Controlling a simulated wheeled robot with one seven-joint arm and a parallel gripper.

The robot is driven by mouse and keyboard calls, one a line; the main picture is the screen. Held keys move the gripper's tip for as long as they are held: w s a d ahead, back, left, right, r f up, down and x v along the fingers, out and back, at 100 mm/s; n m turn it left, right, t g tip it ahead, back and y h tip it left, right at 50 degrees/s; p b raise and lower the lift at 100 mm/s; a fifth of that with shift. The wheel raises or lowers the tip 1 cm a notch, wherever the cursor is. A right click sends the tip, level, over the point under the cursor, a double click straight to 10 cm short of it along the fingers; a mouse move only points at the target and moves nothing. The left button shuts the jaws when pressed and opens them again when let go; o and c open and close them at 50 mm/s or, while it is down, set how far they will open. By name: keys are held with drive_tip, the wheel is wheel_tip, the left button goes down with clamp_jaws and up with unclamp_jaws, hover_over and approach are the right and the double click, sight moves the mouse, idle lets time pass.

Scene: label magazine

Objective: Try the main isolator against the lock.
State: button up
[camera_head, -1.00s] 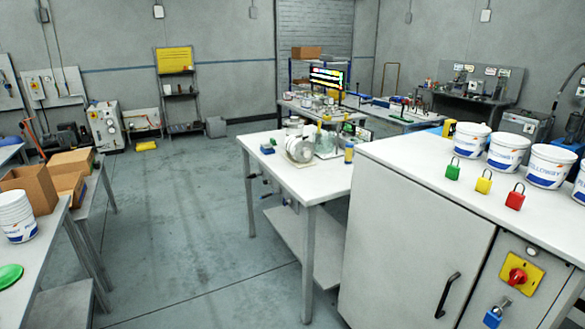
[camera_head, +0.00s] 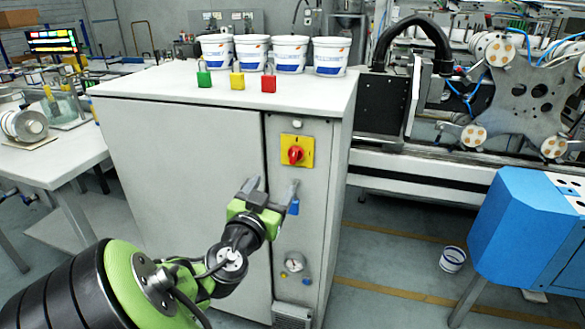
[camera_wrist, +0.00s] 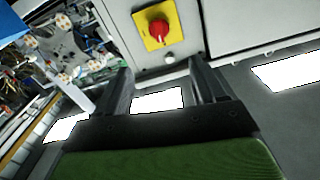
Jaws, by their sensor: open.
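The main isolator (camera_head: 296,155) is a red rotary knob on a yellow plate on the narrow right panel of the grey cabinet. It also shows near the top of the wrist view (camera_wrist: 158,28). A blue padlock (camera_head: 294,208) shows below the isolator; its upper part is hidden by a finger, so I cannot see how its shackle sits. The padlock does not show in the wrist view. My gripper (camera_head: 271,188) is open and empty, in front of the cabinet, below and left of the isolator in the head view. I see no contact with the knob.
Green (camera_head: 204,78), yellow (camera_head: 237,80) and red (camera_head: 268,83) padlocks stand on the cabinet top (camera_head: 150,82), before several white buckets (camera_head: 290,54). A gauge (camera_head: 294,262) sits low on the panel.

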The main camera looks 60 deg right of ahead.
sight(294, 155)
drive_tip(key=d+p, duration=0.4)
drive_tip(key=p, duration=0.1)
drive_tip(key=w+d+p, duration=0.1)
drive_tip(key=d+p, duration=0.4)
drive_tip(key=w+d+p, duration=0.1)
drive_tip(key=d+p, duration=0.4)
drive_tip(key=shift+d+r, duration=0.2)
drive_tip(key=shift+r, duration=0.2)
drive_tip(key=shift+w+d+f+p, duration=0.1)
drive_tip(key=shift+d+f+p, duration=0.05)
drive_tip(key=shift+d+p, duration=0.3)
drive_tip(key=shift+d, duration=0.1)
drive_tip(key=shift+c, duration=0.5)
